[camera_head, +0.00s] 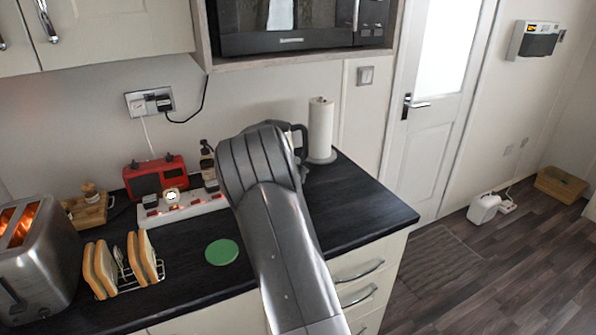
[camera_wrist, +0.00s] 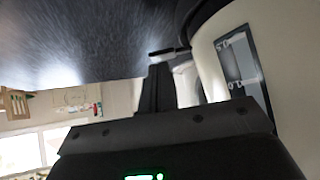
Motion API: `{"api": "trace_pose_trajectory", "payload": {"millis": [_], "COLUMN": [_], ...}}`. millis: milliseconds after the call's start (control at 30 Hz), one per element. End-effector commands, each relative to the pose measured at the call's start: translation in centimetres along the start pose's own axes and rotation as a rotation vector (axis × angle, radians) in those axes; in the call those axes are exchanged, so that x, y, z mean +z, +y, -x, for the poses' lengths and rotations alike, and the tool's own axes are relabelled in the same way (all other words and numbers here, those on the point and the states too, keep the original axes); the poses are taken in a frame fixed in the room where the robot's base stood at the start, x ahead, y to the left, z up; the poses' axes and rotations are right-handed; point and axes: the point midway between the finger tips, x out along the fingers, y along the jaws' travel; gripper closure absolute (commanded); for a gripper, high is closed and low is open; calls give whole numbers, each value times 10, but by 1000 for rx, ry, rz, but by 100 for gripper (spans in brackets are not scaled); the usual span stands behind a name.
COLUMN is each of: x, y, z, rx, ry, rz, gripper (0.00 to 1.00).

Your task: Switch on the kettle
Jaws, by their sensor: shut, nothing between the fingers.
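In the head view my own arm hides most of the kettle. Only a dark curved handle (camera_head: 303,140), which looks like the kettle's, shows beside the arm, in front of the paper roll. In the wrist view the kettle (camera_wrist: 210,50) is close on the right, with a cream body and a grey-framed level window. A small dark lever (camera_wrist: 168,51) sticks out from its dark base end. My gripper (camera_wrist: 160,68) is shut and empty, its tips very near this lever. I cannot tell whether they touch. The head view does not show the gripper's fingers.
A paper roll (camera_head: 320,128) stands behind the arm. To the left on the dark worktop (camera_head: 370,205) are a green coaster (camera_head: 222,252), toast racks, a toaster (camera_head: 38,258), a red radio (camera_head: 155,176) and a power strip (camera_head: 180,207). A microwave (camera_head: 300,25) is above. The worktop's right end is clear.

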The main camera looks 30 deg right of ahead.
Motion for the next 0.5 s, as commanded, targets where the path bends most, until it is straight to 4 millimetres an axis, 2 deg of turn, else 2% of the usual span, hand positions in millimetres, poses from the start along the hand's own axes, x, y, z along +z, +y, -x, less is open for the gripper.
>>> {"api": "trace_pose_trajectory", "payload": {"millis": [333,500], "x": [1,9], "y": [0,2], "z": [-1,-8], "rx": [0,-4], "ry": [0,-1], "rz": [0,-4], "gripper": [100,100]}}
